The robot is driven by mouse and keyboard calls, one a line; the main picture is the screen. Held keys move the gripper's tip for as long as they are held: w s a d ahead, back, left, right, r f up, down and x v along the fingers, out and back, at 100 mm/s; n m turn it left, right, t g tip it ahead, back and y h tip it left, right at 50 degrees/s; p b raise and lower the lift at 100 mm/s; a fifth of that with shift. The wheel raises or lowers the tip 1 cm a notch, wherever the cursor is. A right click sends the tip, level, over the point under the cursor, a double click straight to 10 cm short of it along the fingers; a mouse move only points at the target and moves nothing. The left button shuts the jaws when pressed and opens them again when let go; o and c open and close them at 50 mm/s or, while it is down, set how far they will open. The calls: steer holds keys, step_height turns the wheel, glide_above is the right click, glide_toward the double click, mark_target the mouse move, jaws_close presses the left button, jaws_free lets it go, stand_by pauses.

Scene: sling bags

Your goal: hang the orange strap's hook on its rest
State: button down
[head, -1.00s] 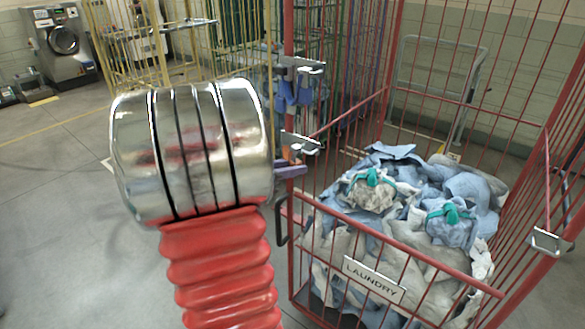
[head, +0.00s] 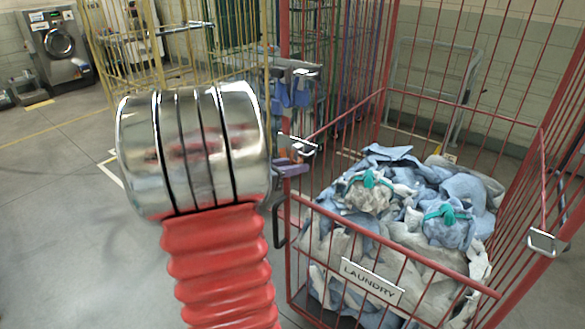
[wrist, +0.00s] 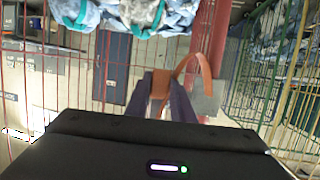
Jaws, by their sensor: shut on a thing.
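My gripper (wrist: 160,92) has dark purple fingers, shut on the orange strap (wrist: 192,66) in the wrist view. The strap arches up and right from the fingers, beside a red post (wrist: 207,35). A grey metal plate (wrist: 206,99) lies just right of the fingers; I cannot tell whether the strap touches it. The hook's shape is not clear. In the head view my gripper (head: 291,168) shows only as a purple bit beside the cage's red post, just below a metal bracket (head: 298,144). Another bracket (head: 292,66) sits higher. Which bracket is the rest is unclear.
The red cage holds blue and grey laundry with teal ties (head: 447,214) behind a LAUNDRY sign (head: 372,280). A metal catch (head: 541,241) is on its right side. Yellow cages (head: 175,50) stand behind. The floor at left (head: 60,210) is clear.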

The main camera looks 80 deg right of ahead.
steer(key=shift+s+d, duration=0.3)
steer(key=shift+d, duration=0.3)
steer(key=shift+f, duration=0.45)
steer(key=shift+f, duration=0.35)
steer(key=shift+f, duration=0.25)
steer(key=c, duration=1.5)
jaws_free()
steer(key=shift+o, duration=0.6)
steer(key=o, duration=0.3)
steer(key=shift+o, duration=0.2)
